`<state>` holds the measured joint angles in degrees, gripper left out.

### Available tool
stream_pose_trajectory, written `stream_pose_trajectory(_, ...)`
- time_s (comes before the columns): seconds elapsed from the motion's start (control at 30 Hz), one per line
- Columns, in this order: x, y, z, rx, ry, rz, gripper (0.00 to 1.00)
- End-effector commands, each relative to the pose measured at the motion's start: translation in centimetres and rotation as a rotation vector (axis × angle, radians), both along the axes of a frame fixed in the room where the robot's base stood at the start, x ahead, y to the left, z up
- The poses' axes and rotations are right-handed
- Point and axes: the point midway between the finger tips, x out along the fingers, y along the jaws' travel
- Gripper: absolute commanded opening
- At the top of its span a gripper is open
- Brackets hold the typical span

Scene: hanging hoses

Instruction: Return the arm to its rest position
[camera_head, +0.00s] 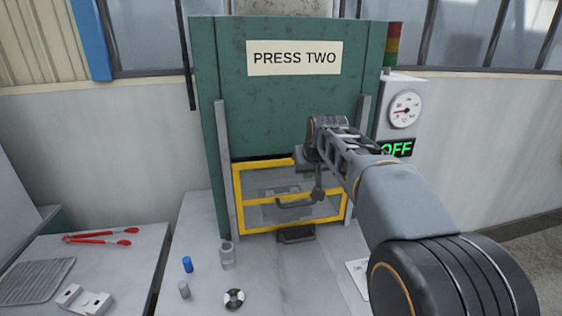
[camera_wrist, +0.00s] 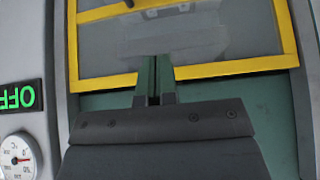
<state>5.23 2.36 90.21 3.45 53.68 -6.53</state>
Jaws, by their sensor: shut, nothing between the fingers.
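My arm reaches in from the lower right in the head view, toward the front of the green press (camera_head: 225,80) labelled "PRESS TWO". My gripper (camera_head: 317,192) hangs in front of the right part of the yellow-framed guard (camera_head: 240,200). In the wrist view my gripper (camera_wrist: 154,68) is shut, its two fingers together with nothing between them. The guard's yellow frame (camera_wrist: 235,67) lies beyond the fingertips there. The guard appears closed, and its handle (camera_head: 293,204) is free of my gripper. I cannot tell how far the fingertips are from the guard.
A green "OFF" display (camera_head: 398,148) and a gauge (camera_head: 404,109) are at the press's right. On the bench stand a blue cylinder (camera_head: 187,264), grey cylinders (camera_head: 227,254) and a ring-shaped part (camera_head: 234,298). Red-handled tongs (camera_head: 100,237) lie on the left table.

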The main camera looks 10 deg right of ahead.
Motion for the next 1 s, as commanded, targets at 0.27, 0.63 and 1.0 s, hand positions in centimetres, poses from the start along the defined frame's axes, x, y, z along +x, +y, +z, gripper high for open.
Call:
stream_pose_trajectory(0.27,-3.7,0.3,-5.6,0.022,0.129,-0.039,0.00)
stream_pose_trajectory(0.63,-18.7,2.8,-14.2,0.019,0.307,-0.034,0.00)
stream_pose_trajectory(1.0,-24.2,3.7,-15.7,0.006,0.282,0.004,0.00)
